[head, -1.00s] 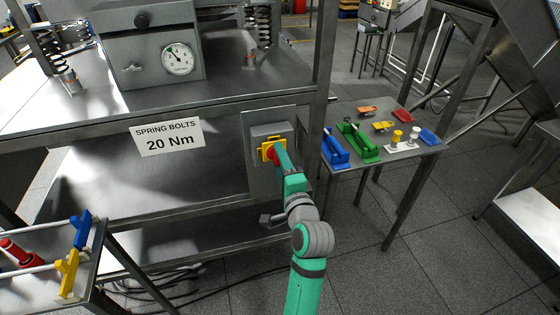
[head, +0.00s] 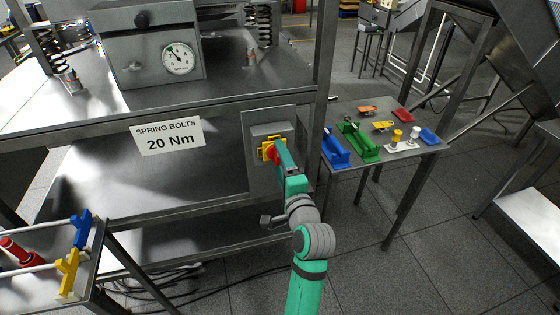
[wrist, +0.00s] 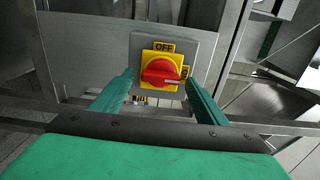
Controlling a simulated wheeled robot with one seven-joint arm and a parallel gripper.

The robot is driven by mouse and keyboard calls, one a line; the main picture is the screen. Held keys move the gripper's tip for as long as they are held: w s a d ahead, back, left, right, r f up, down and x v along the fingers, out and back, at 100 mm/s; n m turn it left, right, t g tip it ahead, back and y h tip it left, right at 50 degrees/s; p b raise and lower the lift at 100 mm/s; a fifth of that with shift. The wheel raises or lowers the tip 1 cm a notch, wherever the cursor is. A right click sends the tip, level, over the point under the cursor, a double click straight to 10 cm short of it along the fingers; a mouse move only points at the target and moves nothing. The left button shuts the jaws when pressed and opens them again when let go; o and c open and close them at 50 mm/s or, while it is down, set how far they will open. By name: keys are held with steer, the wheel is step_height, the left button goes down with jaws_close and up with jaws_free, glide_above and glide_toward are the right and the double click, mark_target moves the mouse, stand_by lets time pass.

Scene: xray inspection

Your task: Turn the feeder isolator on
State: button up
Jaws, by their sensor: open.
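The feeder isolator is a grey box (head: 268,131) on a panel at the bench frame. It has a yellow plate (wrist: 149,58) and a red rotary knob (wrist: 161,73). In the wrist view the plate reads OFF at the top, with a second label at the right partly hidden by the knob. The knob's raised handle lies roughly level across the plate. My gripper (wrist: 158,86) is open, with its green fingers on either side of the knob in the picture. I cannot tell whether they touch it. In the head view my gripper (head: 277,150) partly covers the knob.
A side table (head: 398,152) with blue and green holders and small coloured parts stands right of the isolator. A sign (head: 168,137) reading "SPRING BOLTS 20 Nm" hangs left of it. A rack (head: 93,270) with red, blue and yellow parts stands at lower left.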

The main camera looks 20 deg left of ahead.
steer(key=v, duration=1)
steer(key=shift+s+d, duration=0.1)
steer(key=s+d+f+n+h, duration=0.1)
steer(key=s+d+f+h, duration=0.35)
steer(key=s+f, duration=0.35)
steer(key=s+d+f+n+h, duration=0.25)
steer(key=s+d+f, duration=0.35)
steer(key=f, duration=0.5)
steer(key=s+d+f+n+h, duration=0.1)
steer(key=s+n, duration=0.3)
steer(key=s, duration=0.7)
steer(key=s+d+f+n+h, duration=0.1)
steer(key=s+n, duration=0.3)
steer(key=s, duration=0.7)
steer(key=shift+d+h, duration=0.3)
steer(key=shift+h, duration=0.2)
steer(key=shift+s, duration=0.1)
